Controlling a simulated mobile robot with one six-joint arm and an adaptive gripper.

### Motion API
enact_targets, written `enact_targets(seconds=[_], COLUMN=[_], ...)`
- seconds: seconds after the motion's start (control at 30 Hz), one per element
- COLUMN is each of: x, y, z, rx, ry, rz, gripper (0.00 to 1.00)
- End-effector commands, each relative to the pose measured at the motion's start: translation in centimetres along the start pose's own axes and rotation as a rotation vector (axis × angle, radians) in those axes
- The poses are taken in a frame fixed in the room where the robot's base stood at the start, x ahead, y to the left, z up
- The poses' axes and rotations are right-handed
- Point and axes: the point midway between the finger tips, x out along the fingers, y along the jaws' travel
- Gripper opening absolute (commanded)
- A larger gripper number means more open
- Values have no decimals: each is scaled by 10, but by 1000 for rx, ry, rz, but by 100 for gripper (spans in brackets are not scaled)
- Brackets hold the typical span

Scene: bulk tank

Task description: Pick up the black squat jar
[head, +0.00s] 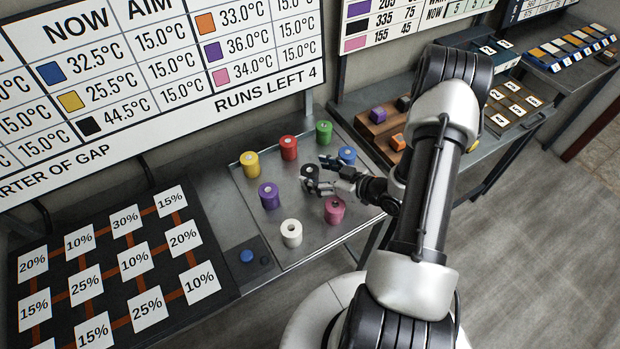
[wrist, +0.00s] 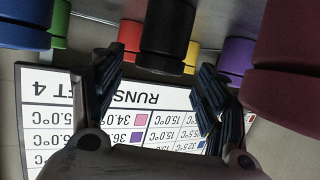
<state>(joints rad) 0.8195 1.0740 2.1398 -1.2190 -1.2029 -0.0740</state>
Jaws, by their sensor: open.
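The black squat jar (head: 309,170) stands upright on the grey metal tray (head: 255,215) in the head view, in the middle of a ring of coloured jars. My gripper (head: 319,174) is low over the tray at the jar's right side, partly covering it. In the wrist view, which is upside down, the black jar (wrist: 167,30) lies centrally between the lines of my two open fingers (wrist: 157,72). Gaps show on both sides of it. Whether the fingertips reach past the jar's near side is hard to tell.
Around it stand yellow (head: 250,165), red (head: 288,148), green (head: 323,132), blue (head: 347,155), pink (head: 334,209), white (head: 291,233) and purple (head: 269,195) jars. The blue and pink jars flank my gripper closely. A board of percentage cards (head: 115,262) lies left.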

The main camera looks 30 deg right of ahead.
Motion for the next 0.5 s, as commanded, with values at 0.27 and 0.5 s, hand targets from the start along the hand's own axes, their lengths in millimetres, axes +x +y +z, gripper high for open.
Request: enact_targets(seconds=[0.27, 0.5], x=[33, 33], y=[1, 1], z=[2, 1], rx=[0, 1], ry=[-1, -1], rz=[-1, 0], gripper=[68, 67])
